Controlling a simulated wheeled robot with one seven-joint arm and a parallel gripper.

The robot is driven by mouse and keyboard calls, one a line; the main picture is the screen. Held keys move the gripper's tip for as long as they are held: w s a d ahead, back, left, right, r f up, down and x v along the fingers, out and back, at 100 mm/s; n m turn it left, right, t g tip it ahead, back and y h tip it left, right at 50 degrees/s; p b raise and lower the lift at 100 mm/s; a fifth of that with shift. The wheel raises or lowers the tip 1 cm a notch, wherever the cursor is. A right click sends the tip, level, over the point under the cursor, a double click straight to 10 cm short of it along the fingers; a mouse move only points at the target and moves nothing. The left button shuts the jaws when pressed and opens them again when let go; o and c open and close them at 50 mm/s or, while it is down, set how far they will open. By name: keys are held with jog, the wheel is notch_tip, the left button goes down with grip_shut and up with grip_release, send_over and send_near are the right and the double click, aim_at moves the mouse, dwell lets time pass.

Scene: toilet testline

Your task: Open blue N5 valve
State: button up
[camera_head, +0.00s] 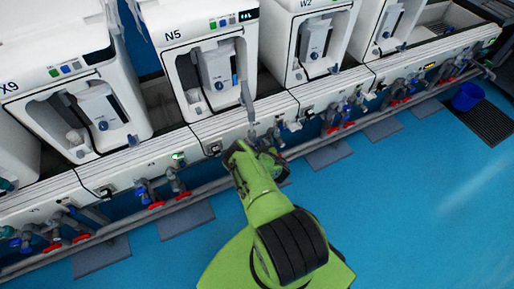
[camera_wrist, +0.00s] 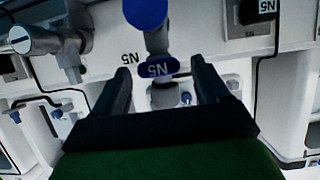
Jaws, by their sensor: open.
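A blue oval piece marked N5 (camera_wrist: 158,67) sits on grey pipework in the wrist view, its lettering upside down. A larger plain blue round knob (camera_wrist: 146,12) is above it, cut by the top edge. My gripper (camera_wrist: 160,72) is open, with one dark finger on each side of the N5 piece. I cannot tell whether the fingers touch it. In the head view my gripper (camera_head: 262,148) is at the pipes below the white N5 unit (camera_head: 203,50). My green arm hides most of the valve there.
White units stand in a row behind a white ledge with a long rail (camera_head: 200,188) below. Red-handled valves (camera_head: 156,205) sit left of my arm, with others to the right. A grey pipe fitting (camera_wrist: 70,45) is left in the wrist view. The blue floor (camera_head: 410,200) is mostly clear.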

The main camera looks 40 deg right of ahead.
jog(key=shift+c, duration=0.3)
jog(key=c, duration=1)
jog(key=shift+a+f+n+g+h+b, duration=0.1)
jog(key=shift+a+n+g+h+b, duration=0.1)
jog(key=shift+n+h+b, duration=0.65)
jog(key=shift+a+f+n+g+h+b, duration=0.15)
jog(key=shift+n+h+b, duration=0.35)
jog(key=shift+n, duration=0.55)
jog(key=o, duration=1.1)
jog(key=shift+r, duration=0.1)
jog(key=shift+c, duration=0.2)
jog(key=shift+w, duration=0.1)
